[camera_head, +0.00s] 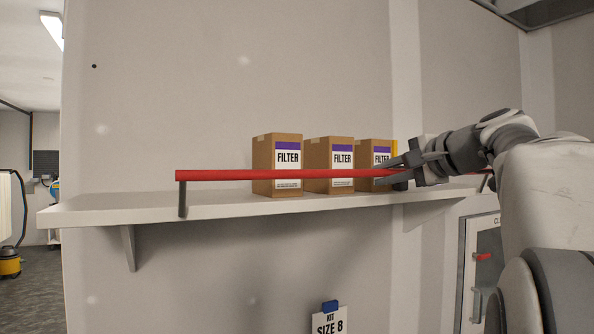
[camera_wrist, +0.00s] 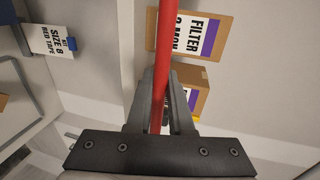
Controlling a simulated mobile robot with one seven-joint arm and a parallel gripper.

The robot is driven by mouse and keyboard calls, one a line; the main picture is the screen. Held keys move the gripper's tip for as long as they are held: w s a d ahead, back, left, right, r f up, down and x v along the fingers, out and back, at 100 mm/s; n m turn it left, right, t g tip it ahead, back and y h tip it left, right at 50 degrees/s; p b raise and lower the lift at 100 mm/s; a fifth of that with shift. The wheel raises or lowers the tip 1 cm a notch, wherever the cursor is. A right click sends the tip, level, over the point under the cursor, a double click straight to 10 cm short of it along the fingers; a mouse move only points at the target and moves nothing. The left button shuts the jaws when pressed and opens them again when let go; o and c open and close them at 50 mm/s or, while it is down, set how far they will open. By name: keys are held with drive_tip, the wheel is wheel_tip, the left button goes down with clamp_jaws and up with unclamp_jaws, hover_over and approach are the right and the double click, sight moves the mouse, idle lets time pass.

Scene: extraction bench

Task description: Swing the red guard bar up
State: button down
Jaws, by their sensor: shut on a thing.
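The red guard bar (camera_head: 225,175) runs level across the front of a white wall shelf (camera_head: 110,207) in the head view. A short dark bracket holds its left end. My gripper (camera_head: 385,176) is at the right part of the bar, in front of the rightmost filter box. In the wrist view the bar (camera_wrist: 165,40) passes between the two fingers of my gripper (camera_wrist: 160,100), which is shut on it. The bar's right end is mostly hidden behind my gripper and arm.
Three brown FILTER boxes (camera_head: 288,180) stand on the shelf behind the bar. A KIT SIZE 8 card (camera_head: 329,320) hangs on the wall below. The space above the shelf left of the boxes is clear.

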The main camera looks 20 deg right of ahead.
drive_tip(key=g+p, duration=0.1)
drive_tip(key=p, duration=0.2)
drive_tip(key=w+g+p, duration=0.1)
drive_tip(key=p, duration=0.3)
drive_tip(key=w+g+p, duration=0.1)
drive_tip(key=g+p, duration=0.1)
drive_tip(key=p, duration=0.2)
drive_tip(key=shift+w+a+r+h, duration=0.15)
drive_tip(key=shift+w+r+h, duration=0.05)
drive_tip(key=shift+r+h, duration=0.15)
drive_tip(key=c, duration=0.8)
unclamp_jaws()
drive_tip(key=shift+f, duration=0.1)
drive_tip(key=shift+s, duration=0.1)
drive_tip(key=v, duration=1.7)
drive_tip(key=shift+r+b, duration=0.3)
drive_tip(key=shift+b, duration=0.1)
